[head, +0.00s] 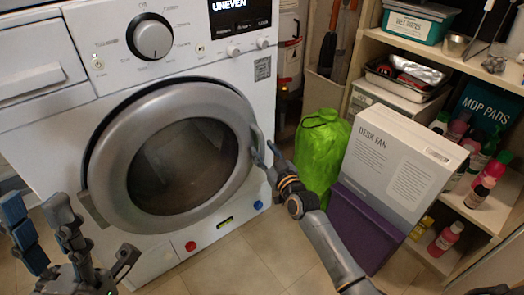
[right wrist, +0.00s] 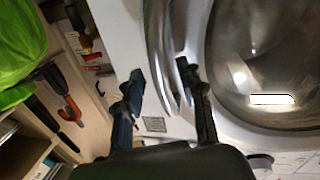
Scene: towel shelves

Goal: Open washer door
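The white washer (head: 130,80) fills the left of the head view. Its round door (head: 103,165) has a grey rim and a dark glass window and looks shut. A curved handle (right wrist: 160,50) runs along the door's right side in the head view. My right gripper (head: 263,152) is at that side. In the right wrist view its two fingers (right wrist: 160,69) stand apart on either side of the handle; I cannot tell whether they touch it. My left gripper (head: 34,202) is open and empty at the lower left, in front of the washer.
A green bag (head: 320,150), a boxed desk fan (head: 395,165) and a purple box (head: 358,228) stand right of the washer, close to my right arm. Shelves (head: 450,60) with bottles and bins are at the right. The tiled floor (head: 235,265) in front is clear.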

